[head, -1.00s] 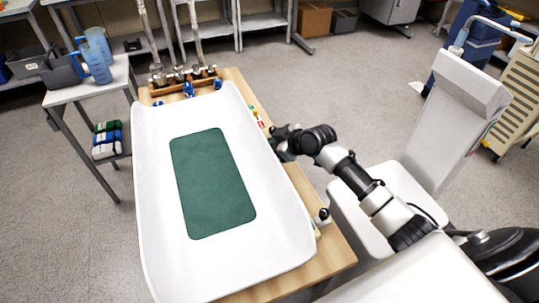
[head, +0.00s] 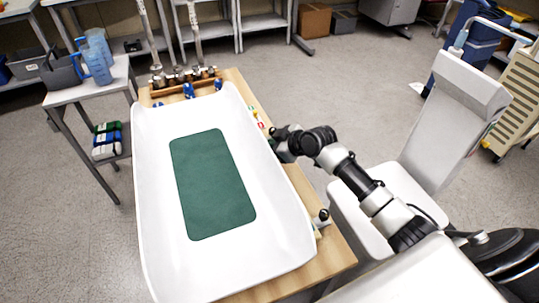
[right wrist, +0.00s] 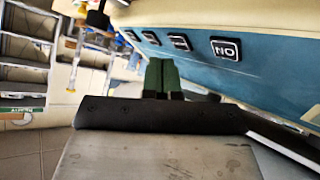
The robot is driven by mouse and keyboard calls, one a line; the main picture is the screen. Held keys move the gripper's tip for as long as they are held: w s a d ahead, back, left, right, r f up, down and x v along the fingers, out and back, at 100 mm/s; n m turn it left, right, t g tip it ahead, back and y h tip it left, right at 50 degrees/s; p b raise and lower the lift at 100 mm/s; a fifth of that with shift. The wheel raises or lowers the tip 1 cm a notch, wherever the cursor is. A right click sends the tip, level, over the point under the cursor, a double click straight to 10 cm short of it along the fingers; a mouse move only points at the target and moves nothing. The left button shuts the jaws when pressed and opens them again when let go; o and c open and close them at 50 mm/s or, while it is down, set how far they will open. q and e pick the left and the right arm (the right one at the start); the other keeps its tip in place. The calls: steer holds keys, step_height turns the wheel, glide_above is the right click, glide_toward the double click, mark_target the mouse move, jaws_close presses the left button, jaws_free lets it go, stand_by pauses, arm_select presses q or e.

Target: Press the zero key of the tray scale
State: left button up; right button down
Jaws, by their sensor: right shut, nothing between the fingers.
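The tray scale is a long white curved tray (head: 150,200) with a dark green mat (head: 212,185) on it, standing on a wooden table. In the right wrist view its blue front panel (right wrist: 265,75) carries a row of dark square keys with white marks. The nearest key (right wrist: 226,48) shows letters that look like an upside-down "ON"; I cannot read which one is zero. My right gripper (head: 274,143) is beside the tray's right edge. In the right wrist view its green fingertips (right wrist: 162,75) are together and empty, close to the panel; contact with a key cannot be told. My left gripper is out of view.
Small coloured items (head: 256,117) lie by the tray's right edge. A wooden rack (head: 180,82) with poles stands at the tray's far end. A white chair (head: 445,120) is right of the table. A side table (head: 85,88) with blue jugs is at left.

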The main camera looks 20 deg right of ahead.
steer(key=shift+f, duration=0.1)
stand_by(0.7)
steer(key=shift+a+f, duration=0.15)
steer(key=shift+f, duration=0.15)
steer(key=shift+a+f+b, duration=0.15)
steer(key=shift+f+b, duration=0.15)
steer(key=shift+f, duration=0.05)
stand_by(0.6)
steer(key=shift+d+r+p, duration=0.3)
steer(key=shift+r+p, duration=0.3)
steer(key=shift+r, duration=0.1)
steer(key=r+p, duration=0.1)
steer(key=d+r+p, duration=0.1)
steer(key=r, duration=0.1)
steer(key=d+r+p, duration=0.1)
steer(key=shift+s+r, duration=0.1)
steer(key=shift+r, duration=0.25)
stand_by(1.0)
